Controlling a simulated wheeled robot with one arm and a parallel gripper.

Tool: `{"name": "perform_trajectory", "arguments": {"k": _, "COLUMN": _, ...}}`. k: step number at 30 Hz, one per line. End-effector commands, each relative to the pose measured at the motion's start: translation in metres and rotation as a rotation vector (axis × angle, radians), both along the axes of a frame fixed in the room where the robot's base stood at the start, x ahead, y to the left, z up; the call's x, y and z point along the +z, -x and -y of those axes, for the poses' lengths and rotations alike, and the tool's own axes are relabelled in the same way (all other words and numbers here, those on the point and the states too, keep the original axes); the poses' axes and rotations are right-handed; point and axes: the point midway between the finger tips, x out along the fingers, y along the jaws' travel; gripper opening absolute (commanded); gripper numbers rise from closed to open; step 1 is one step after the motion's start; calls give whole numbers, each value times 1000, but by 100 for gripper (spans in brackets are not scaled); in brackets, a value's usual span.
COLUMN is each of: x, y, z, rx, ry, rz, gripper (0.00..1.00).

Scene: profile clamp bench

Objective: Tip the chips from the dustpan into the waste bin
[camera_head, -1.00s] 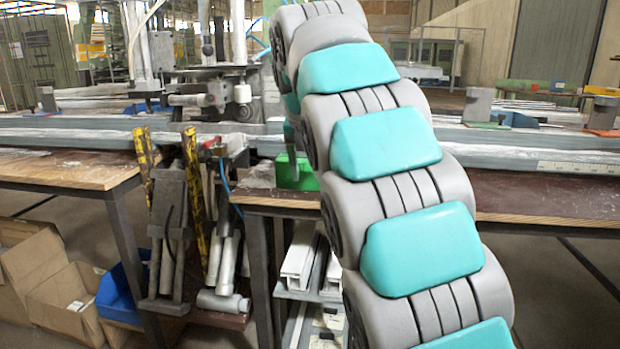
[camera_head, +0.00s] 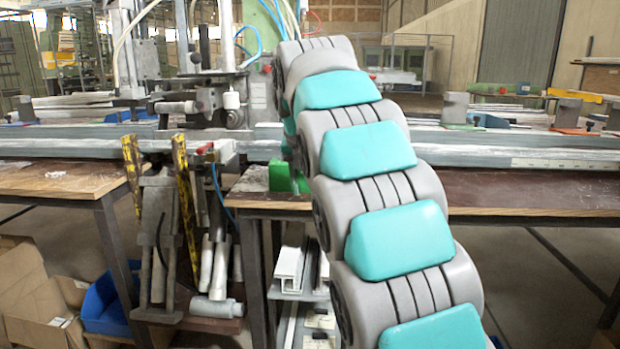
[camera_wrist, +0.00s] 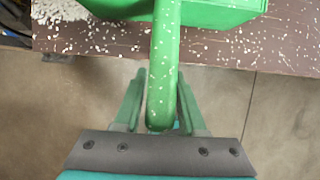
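The green dustpan (camera_wrist: 225,14) lies on the brown bench top in the wrist view, its pan cut off by the top edge. Its handle (camera_wrist: 163,60) points over the bench edge towards me. My gripper (camera_wrist: 161,73) has its two fingers apart, one on each side of the handle. A narrow gap shows at the left finger; contact on the right is unclear. Pale chips (camera_wrist: 60,10) are heaped left of the pan and scattered around it. In the head view a green part of the dustpan (camera_head: 280,177) shows left of my arm, which hides my gripper. I cannot identify the waste bin.
The bench edge (camera_wrist: 270,70) runs below the dustpan, with open floor beyond. A long metal profile (camera_head: 520,157) and clamps lie along the bench. A blue container (camera_head: 105,300) and cardboard boxes (camera_head: 35,300) stand lower left.

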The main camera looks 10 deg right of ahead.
Motion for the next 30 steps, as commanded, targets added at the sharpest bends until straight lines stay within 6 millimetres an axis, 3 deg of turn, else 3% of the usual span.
{"name": "perform_trajectory", "arguments": {"k": 1, "x": 0, "y": 0, "z": 0, "rx": 0, "ry": 0, "rz": 0, "gripper": 34}}
{"name": "perform_trajectory", "arguments": {"k": 10, "x": 0, "y": 0, "z": 0, "rx": 0, "ry": 0, "rz": 0, "gripper": 0}}
{"name": "perform_trajectory", "arguments": {"k": 30, "x": 0, "y": 0, "z": 0, "rx": 0, "ry": 0, "rz": 0, "gripper": 0}}
